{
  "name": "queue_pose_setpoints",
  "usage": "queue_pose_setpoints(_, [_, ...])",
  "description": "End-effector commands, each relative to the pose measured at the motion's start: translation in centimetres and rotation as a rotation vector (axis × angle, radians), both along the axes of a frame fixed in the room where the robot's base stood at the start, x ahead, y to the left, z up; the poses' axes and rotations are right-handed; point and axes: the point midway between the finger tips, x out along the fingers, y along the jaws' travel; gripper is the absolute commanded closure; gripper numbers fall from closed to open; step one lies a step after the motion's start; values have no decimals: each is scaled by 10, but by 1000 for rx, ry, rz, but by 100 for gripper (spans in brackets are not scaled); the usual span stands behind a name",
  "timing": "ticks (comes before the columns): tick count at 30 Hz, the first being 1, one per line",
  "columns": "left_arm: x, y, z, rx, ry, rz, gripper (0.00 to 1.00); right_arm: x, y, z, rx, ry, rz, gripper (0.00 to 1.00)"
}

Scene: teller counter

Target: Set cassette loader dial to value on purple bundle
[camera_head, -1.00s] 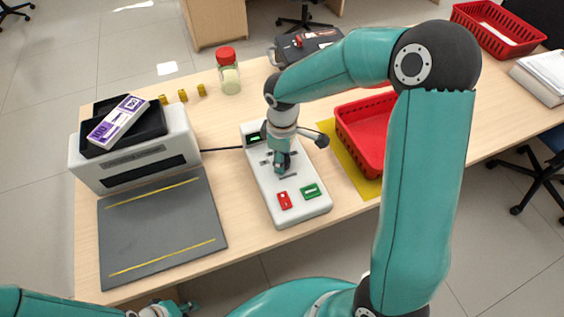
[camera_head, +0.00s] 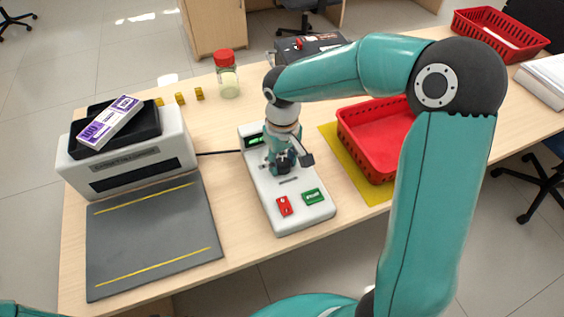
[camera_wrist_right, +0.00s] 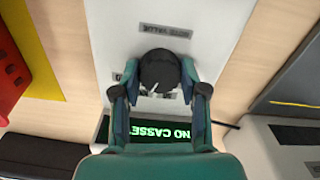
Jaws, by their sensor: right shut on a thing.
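In the right wrist view the display (camera_wrist_right: 150,133) reads "NO CASSE", the rest cut off. My right gripper (camera_head: 284,165) is over the panel, pointing down. The purple bundle (camera_head: 109,122), banded white, lies tilted on a black tray of the machine at left. My left gripper is not in view.
A red basket (camera_head: 364,145) on a yellow mat (camera_head: 345,163) stands right of the panel. A dark grey mat (camera_head: 155,235) lies at left before the white machine (camera_head: 80,177). A red-lidded jar (camera_head: 228,75) and small yellow blocks stand behind. Bare counter separates mat and panel.

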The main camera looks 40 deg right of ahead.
Motion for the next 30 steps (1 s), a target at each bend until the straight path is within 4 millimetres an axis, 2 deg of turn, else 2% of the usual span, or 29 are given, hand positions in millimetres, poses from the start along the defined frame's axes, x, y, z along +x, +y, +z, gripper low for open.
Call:
queue_pose_setpoints(14, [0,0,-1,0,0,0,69,2,0,2,-1,-7,-16,92])
queue_pose_setpoints(15, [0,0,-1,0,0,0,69,2,0,2,-1,-7,-16,54])
queue_pose_setpoints(19, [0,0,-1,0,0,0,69,1,0,1,0,-5,-16,32])
queue_pose_setpoints(30, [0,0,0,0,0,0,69,1,0,3,0,-3,-15,32])
